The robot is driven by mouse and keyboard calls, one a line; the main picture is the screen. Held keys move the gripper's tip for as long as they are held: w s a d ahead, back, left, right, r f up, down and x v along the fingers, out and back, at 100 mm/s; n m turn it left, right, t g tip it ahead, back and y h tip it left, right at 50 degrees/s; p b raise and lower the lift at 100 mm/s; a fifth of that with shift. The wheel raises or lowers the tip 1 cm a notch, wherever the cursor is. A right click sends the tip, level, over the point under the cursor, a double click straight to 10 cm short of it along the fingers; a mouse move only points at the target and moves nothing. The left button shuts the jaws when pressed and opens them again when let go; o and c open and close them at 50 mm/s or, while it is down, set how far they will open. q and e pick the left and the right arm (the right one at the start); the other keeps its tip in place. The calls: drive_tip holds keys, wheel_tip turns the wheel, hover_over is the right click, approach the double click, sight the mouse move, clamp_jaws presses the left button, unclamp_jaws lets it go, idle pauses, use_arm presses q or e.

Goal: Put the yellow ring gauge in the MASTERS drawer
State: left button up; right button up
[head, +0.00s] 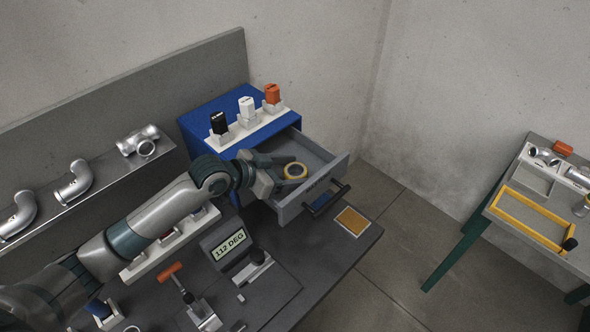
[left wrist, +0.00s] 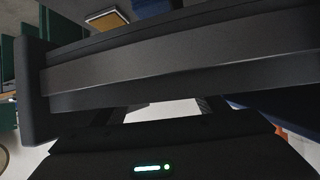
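The yellow ring gauge (head: 295,171) shows in the head view inside the outline of the open grey drawer (head: 338,172), at the fingertips of my left gripper (head: 282,172). That gripper reaches over the drawer's left side from the left. Its fingers look spread around the near side of the ring, but I cannot tell whether they touch it or whether it rests on the drawer floor. In the left wrist view a dark bar-like surface hides the fingertips, and the ring is not seen. The drawer front's label is too small to read. My right gripper is not in view.
The blue cabinet (head: 190,126) carries black, white and orange blocks on top. A display reading 112 DEG (head: 229,245) and a small orange-handled clamp (head: 171,271) stand on the bench. A second table (head: 520,228) is at right.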

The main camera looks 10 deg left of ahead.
use_arm(q)
drive_tip(key=shift+r, duration=0.1)
drive_tip(key=b+v, duration=0.3)
drive_tip(key=v, duration=0.7)
drive_tip(key=shift+s+a+r, duration=0.1)
drive_tip(key=shift+s+a, duration=0.15)
drive_tip(key=shift+a, duration=0.05)
drive_tip(key=shift+s+a+r, duration=0.3)
drive_tip(key=shift+s+r, duration=0.1)
idle(0.9)
